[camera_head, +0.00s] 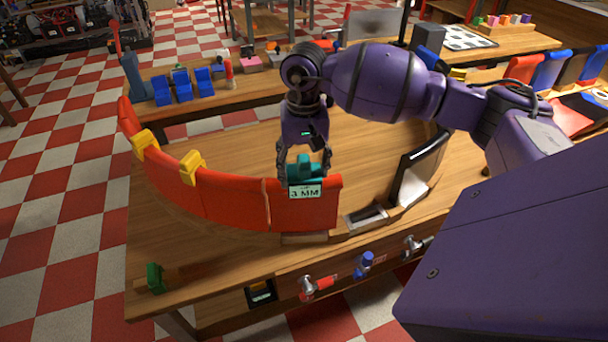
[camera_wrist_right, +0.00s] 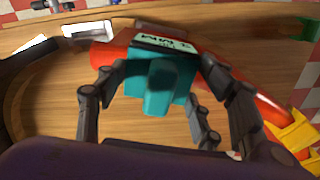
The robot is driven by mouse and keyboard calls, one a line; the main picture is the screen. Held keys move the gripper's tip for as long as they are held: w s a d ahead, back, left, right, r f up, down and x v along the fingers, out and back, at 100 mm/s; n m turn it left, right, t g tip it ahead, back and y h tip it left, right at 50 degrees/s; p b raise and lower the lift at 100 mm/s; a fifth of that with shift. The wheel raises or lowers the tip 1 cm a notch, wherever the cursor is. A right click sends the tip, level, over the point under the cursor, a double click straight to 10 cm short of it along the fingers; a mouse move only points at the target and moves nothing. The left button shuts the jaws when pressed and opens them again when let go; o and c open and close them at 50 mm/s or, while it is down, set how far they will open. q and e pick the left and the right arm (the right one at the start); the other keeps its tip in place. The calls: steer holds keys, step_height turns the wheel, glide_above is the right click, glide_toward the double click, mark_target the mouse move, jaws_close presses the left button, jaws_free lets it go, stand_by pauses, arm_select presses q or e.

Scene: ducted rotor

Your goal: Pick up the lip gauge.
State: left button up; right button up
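The lip gauge (camera_head: 304,173) is a teal block with a raised grip and a white label reading "3 MM". It sits on the top edge of the red curved wall (camera_head: 305,213), near that wall's right end. In the right wrist view the gauge (camera_wrist_right: 160,83) lies in the middle, its label facing away. My right gripper (camera_head: 304,166) points down over it, with dark fingers on both sides of the block. The fingers look spread around it, with slight gaps; contact is hard to tell. My left gripper is not in view.
Yellow clips (camera_head: 192,167) straddle the red wall to the left. A black-framed panel (camera_head: 418,165) stands right of the gauge. Red and blue clamps (camera_head: 364,264) line the table's front edge, and a green piece (camera_head: 155,278) is at the front left corner. Blue blocks (camera_head: 181,86) stand behind.

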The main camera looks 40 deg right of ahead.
mark_target(305, 163)
steer(key=c, duration=0.6)
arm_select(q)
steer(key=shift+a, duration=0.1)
arm_select(e)
steer(key=shift+r, duration=0.55)
steer(key=shift+s+r, duration=0.2)
steer(key=shift+r, duration=1.05)
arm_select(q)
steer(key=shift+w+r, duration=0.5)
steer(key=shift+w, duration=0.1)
arm_select(e)
steer(key=shift+s+a+r, duration=0.55)
steer(key=shift+s+r, duration=1.65)
steer(key=shift+r, duration=0.2)
steer(key=shift+s+a+r, duration=0.5)
steer(key=shift+s+r, duration=1.7)
steer(key=shift+r, duration=0.2)
steer(key=shift+s+a+r, duration=0.55)
steer(key=shift+s+r, duration=1.65)
steer(key=shift+r, duration=0.2)
